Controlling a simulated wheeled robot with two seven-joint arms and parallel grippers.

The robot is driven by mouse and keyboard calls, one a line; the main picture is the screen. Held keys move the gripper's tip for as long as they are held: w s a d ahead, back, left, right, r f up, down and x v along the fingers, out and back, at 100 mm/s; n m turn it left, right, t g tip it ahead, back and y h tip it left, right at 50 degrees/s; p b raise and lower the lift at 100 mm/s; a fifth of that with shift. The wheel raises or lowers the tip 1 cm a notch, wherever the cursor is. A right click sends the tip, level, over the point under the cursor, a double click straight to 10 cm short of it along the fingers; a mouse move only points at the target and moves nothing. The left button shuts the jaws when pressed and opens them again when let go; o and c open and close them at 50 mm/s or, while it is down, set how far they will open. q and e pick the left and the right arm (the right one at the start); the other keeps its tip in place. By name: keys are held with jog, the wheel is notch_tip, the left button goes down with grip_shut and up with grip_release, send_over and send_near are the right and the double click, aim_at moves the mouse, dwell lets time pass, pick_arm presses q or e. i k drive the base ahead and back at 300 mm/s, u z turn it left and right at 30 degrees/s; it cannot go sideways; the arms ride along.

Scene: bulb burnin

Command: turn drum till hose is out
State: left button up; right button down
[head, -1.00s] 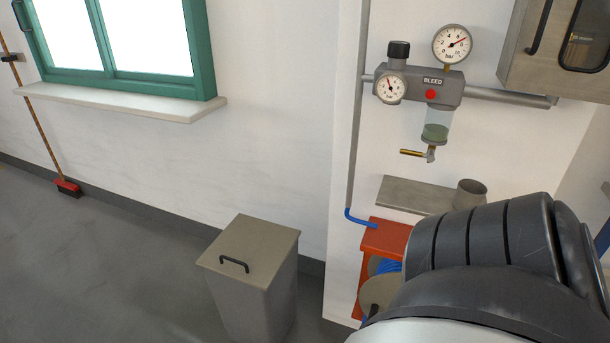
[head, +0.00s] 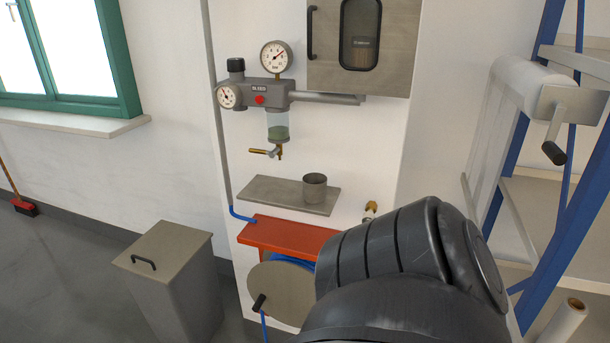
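The hose drum (head: 283,294) sits under a red-orange bracket (head: 283,237) low on the white wall panel. Its round grey-beige side disc faces me, with a dark crank handle (head: 259,302) at its left edge. Blue hose (head: 296,262) shows wound behind the disc, and a blue end (head: 264,326) hangs below the handle. My dark arm covers the right side of the drum. Neither gripper is in view.
A lidded grey bin (head: 165,277) stands on the floor left of the drum. A shelf (head: 284,193) with a metal cup (head: 314,187), a gauge unit (head: 258,94) and a cabinet (head: 359,45) are above. A blue rack (head: 545,150) with a white roll stands right.

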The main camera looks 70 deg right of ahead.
aim_at(282, 286)
jog(key=k, duration=0.1)
jog(key=z, duration=1.8)
jog(key=i, duration=0.95)
